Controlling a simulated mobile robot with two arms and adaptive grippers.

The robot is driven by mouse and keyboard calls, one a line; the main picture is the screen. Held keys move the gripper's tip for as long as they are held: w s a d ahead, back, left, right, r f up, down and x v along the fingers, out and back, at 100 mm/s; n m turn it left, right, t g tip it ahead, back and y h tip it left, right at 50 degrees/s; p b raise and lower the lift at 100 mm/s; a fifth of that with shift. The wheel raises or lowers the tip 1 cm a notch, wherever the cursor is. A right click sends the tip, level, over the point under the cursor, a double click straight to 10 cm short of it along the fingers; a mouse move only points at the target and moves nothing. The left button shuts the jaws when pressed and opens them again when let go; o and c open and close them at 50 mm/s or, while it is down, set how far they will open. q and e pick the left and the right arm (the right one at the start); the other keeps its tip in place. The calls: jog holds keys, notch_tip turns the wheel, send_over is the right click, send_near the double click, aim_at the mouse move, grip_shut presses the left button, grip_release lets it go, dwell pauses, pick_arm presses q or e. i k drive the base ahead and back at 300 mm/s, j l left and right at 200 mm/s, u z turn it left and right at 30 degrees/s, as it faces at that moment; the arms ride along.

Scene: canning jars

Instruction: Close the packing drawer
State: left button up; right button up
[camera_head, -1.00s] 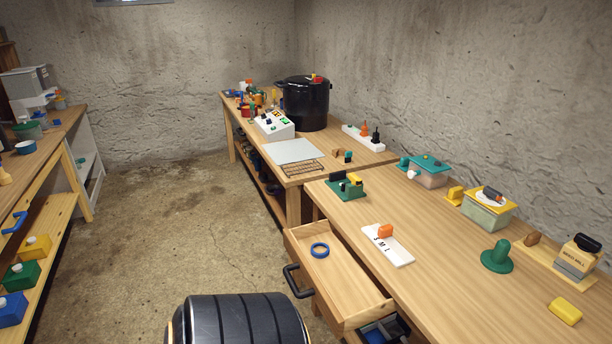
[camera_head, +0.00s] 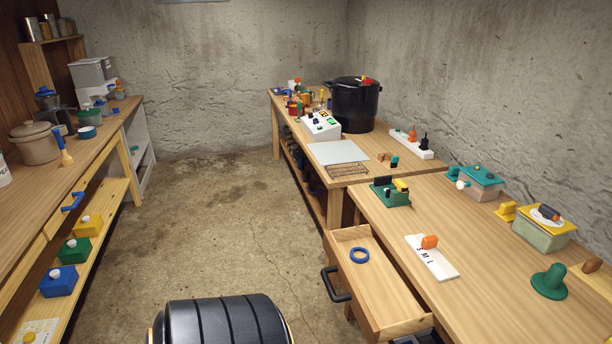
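The packing drawer (camera_head: 388,294) stands pulled out from the front of the right-hand wooden table (camera_head: 468,272). It has a black handle (camera_head: 336,284) on its front face, on the left side in the picture. A blue ring (camera_head: 359,255) lies inside the drawer near its far end.
Open concrete floor (camera_head: 215,215) lies between the drawer and the left bench (camera_head: 65,175). A size slider board (camera_head: 431,257) and a green knob (camera_head: 549,282) are on the table. A black canner pot (camera_head: 355,104) stands on the far bench.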

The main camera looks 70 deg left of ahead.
aim_at(385, 305)
jog(key=l+u, duration=0.1)
jog(key=u, duration=0.3)
jog(key=l+u, duration=0.1)
jog(key=u, duration=0.3)
jog(key=k+u, duration=0.1)
jog(key=u, duration=0.35)
jog(key=l+u, duration=0.1)
jog(key=u, duration=0.3)
jog(key=k+u, duration=0.15)
jog(key=u, duration=0.25)
